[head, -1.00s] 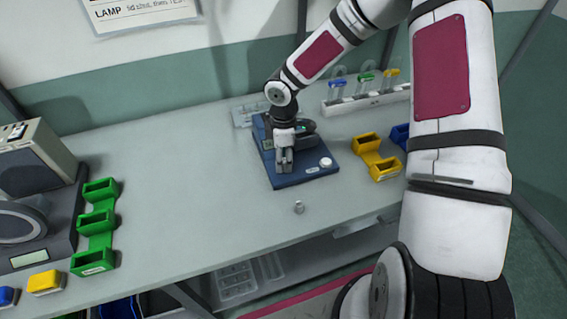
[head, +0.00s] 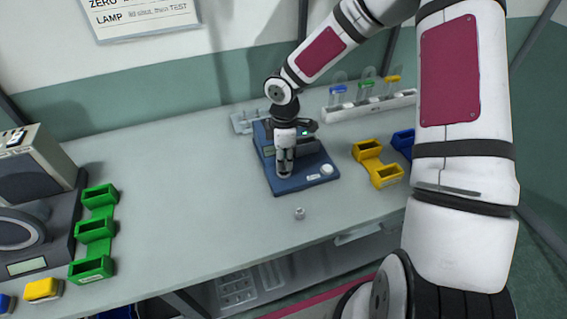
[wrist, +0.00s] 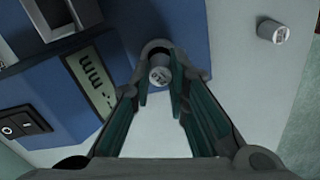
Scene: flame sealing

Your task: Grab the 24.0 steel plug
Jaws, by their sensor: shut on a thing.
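My gripper (head: 284,173) points down over the blue device in the head view. In the wrist view its fingertips (wrist: 160,77) are shut on a small steel plug (wrist: 158,76) with a light marked top. The marking is too small to read surely. Whether the plug still touches the surface beneath it, I cannot tell. A second small steel plug (head: 299,213) stands on the bench in front of the device; it also shows at the upper right of the wrist view (wrist: 272,31). Its marking is not legible either.
The blue device (head: 308,182) has a round knob; its display (wrist: 92,82) and black switch (wrist: 22,122) show in the wrist view. Yellow bins (head: 386,176) stand to the right, a white tube rack (head: 372,105) behind, green bins (head: 95,231) at left. The bench between is clear.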

